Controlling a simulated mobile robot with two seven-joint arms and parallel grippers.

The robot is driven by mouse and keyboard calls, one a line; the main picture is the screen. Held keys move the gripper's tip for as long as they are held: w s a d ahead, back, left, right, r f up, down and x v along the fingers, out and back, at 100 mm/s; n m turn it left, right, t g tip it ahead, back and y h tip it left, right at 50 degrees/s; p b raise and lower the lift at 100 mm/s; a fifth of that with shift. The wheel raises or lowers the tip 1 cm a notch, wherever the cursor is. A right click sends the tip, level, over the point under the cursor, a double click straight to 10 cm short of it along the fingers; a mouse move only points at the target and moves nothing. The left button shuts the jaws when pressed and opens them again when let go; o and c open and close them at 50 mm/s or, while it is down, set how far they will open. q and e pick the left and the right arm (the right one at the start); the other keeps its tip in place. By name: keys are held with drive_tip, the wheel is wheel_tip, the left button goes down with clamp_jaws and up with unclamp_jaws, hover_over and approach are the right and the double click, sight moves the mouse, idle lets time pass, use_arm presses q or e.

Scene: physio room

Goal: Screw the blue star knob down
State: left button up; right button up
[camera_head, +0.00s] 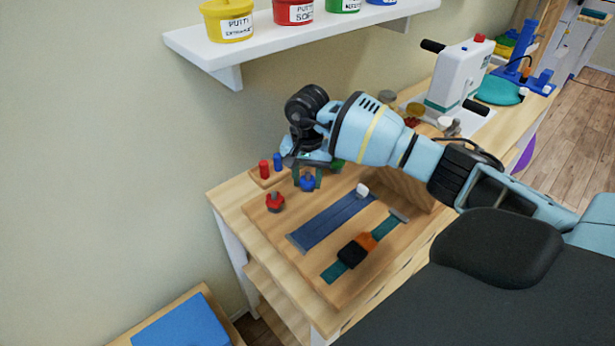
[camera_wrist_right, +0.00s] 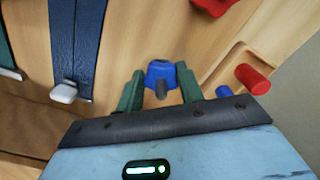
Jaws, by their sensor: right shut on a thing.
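The blue star knob (camera_head: 307,183) stands on the wooden board (camera_head: 330,279) near its back left part. It also shows in the right wrist view (camera_wrist_right: 161,75), with a dark stud in its middle. My right gripper (camera_head: 308,177) comes down from above, with its green fingers on either side of the knob. In the right wrist view the right gripper (camera_wrist_right: 160,82) is shut on the knob. The knob's underside and how far it sits above the board are hidden. My left gripper is not in view.
A red star knob (camera_head: 275,202) stands left of the blue one. Red (camera_head: 264,169) and blue (camera_head: 278,161) pegs stand behind. A blue strap (camera_head: 335,217) and a buckled teal strap (camera_head: 352,253) lie in front. A shelf (camera_head: 270,43) with putty tubs hangs above.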

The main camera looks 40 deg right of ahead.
drive_tip(key=m, duration=0.3)
drive_tip(key=shift+w+r, duration=0.1)
drive_tip(key=m+p, duration=0.1)
drive_tip(key=m, duration=0.3)
drive_tip(key=shift+w, duration=0.1)
drive_tip(key=m+p, duration=0.1)
drive_tip(key=m, duration=0.3)
drive_tip(key=shift+w+r, duration=0.1)
drive_tip(key=m+p, duration=0.1)
drive_tip(key=m, duration=0.2)
drive_tip(key=shift+w, duration=0.1)
drive_tip(key=m+p, duration=0.1)
drive_tip(key=m, duration=0.5)
drive_tip(key=shift+w+d+r+m+p, duration=0.1)
drive_tip(key=shift+w+m+p, duration=0.05)
drive_tip(key=shift+m+p, duration=0.2)
drive_tip(key=m+p, duration=0.1)
drive_tip(key=m, duration=0.2)
drive_tip(key=shift+d, duration=0.1)
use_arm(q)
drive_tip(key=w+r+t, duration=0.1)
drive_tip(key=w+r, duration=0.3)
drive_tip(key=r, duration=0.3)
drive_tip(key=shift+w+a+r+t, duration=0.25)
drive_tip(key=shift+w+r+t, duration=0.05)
use_arm(e)
drive_tip(key=shift+w+m, duration=0.1)
drive_tip(key=shift+m, duration=1.05)
